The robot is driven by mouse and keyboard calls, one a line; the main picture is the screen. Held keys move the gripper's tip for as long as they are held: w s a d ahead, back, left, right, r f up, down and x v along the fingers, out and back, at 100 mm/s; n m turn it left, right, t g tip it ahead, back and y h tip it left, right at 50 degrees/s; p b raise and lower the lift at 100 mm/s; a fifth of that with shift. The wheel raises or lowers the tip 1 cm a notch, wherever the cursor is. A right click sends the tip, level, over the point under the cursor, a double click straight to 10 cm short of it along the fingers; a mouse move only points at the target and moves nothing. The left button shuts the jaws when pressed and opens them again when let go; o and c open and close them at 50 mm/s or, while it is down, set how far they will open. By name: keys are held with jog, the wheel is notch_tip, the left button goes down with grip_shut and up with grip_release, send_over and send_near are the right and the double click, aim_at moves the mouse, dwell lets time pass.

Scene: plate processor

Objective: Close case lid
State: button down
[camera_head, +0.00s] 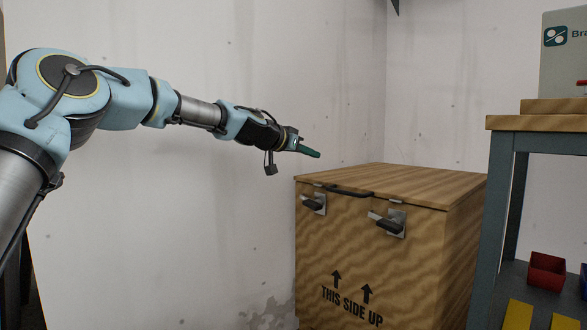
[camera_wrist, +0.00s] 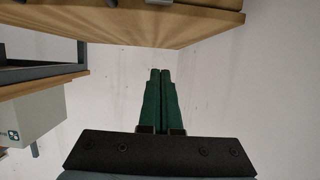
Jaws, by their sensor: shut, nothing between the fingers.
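The wooden case (camera_head: 375,245) stands against the corner with its wooden lid (camera_head: 400,181) down flat on top. The lid has a dark handle (camera_head: 350,192) at its front edge. Two metal latches, the left one (camera_head: 314,203) and the right one (camera_head: 389,221), sit on the front face below the lid. My gripper (camera_head: 310,151) is shut and empty, with green fingers, above and left of the lid's back left corner, apart from it. In the wrist view the shut fingers (camera_wrist: 160,77) point at the wall, and a wooden edge (camera_wrist: 170,28) shows at the top.
A grey workbench with a wooden top (camera_head: 535,122) stands right of the case. It bears a light grey box (camera_head: 565,60), and a red bin (camera_head: 546,270) and yellow items (camera_head: 518,314) sit on its lower shelf. White walls are behind; the space left of the case is free.

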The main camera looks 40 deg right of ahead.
jog(key=a+f, duration=0.5)
jog(key=a, duration=0.1)
jog(key=shift+s+a+f+p, duration=0.2)
jog(key=shift+a+p, duration=0.1)
jog(key=shift+p, duration=0.1)
jog(key=shift+f, duration=0.1)
jog(key=w+a+f+n+t+y+p, duration=0.1)
jog(key=w+a+f+n+y+p, duration=0.2)
jog(key=a, duration=0.7)
jog(key=w+a+f+n+t+y+p, duration=0.1)
jog(key=a+f+y+p, duration=0.3)
jog(key=a, duration=0.7)
jog(key=w+a+f+n+y, duration=0.15)
jog(key=a+f, duration=0.35)
jog(key=a, duration=0.5)
jog(key=s+a+r+n+y+p, duration=0.15)
jog(key=s+a+n, duration=0.25)
jog(key=a, duration=0.7)
jog(key=s+a+r+n+y+p, duration=0.1)
jog(key=s+a+n+y+p, duration=0.2)
jog(key=a, duration=0.7)
jog(key=s+a+r+n+y+p, duration=0.15)
jog(key=s+a+n, duration=0.3)
jog(key=a, duration=0.65)
notch_tip(320, 180, up, 37)
jog(key=w+d+p, duration=0.1)
jog(key=p, duration=3.6)
jog(key=shift+w+r+p, duration=0.2)
jog(key=shift+w+p, duration=0.05)
jog(key=shift+p, duration=0.05)
